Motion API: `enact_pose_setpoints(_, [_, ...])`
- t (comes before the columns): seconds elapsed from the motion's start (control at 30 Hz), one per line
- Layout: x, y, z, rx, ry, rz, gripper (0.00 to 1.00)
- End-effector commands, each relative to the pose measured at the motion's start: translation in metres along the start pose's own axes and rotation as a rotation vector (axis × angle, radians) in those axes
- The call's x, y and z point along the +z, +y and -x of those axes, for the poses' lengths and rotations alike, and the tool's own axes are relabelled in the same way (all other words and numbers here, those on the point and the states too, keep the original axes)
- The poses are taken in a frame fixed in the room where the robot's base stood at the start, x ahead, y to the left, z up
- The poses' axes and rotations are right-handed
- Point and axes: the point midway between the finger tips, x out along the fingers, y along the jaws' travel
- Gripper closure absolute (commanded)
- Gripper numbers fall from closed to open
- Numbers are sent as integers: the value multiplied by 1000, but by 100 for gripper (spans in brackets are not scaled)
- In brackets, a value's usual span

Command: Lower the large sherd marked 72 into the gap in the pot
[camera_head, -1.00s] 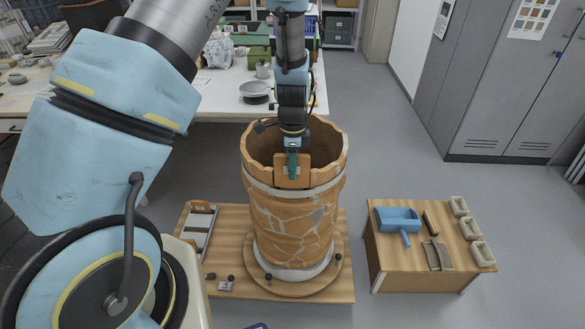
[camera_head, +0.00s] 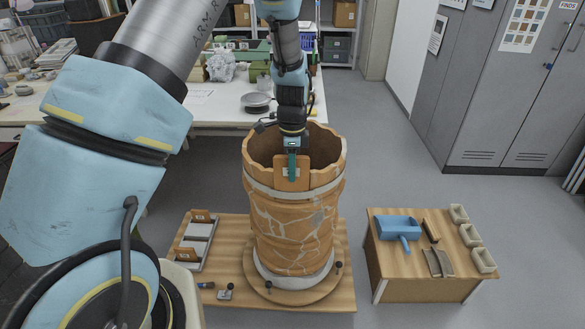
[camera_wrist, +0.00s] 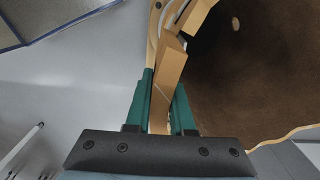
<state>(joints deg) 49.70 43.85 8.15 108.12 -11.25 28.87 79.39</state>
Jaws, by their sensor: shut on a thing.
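The tall brown pot (camera_head: 293,228) stands upright on a round wooden board, with a pale band below its jagged rim and pale filled cracks. The large sherd (camera_head: 285,183) is an orange-brown piece at the near side of the rim. My gripper (camera_head: 291,176) points down and is shut on the sherd's upper edge. In the wrist view the sherd (camera_wrist: 165,82) stands between the green fingers (camera_wrist: 164,100), beside the pot wall (camera_wrist: 197,15). The number on the sherd cannot be read. Whether it is seated in the gap cannot be told.
A low table (camera_head: 325,300) bears the pot, a tray (camera_head: 197,243) with smaller sherds, and small knobs. A cluttered bench (camera_head: 200,105) stands behind. Floor is clear between the tables.

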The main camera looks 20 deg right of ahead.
Motion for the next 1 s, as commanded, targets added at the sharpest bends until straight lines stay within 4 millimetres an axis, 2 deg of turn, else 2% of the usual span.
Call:
enact_pose_setpoints(0.6, [1, 28, 0, 0, 0, 0, 100])
enact_pose_setpoints(1.0, [1, 34, 0, -1, 0, 0, 100])
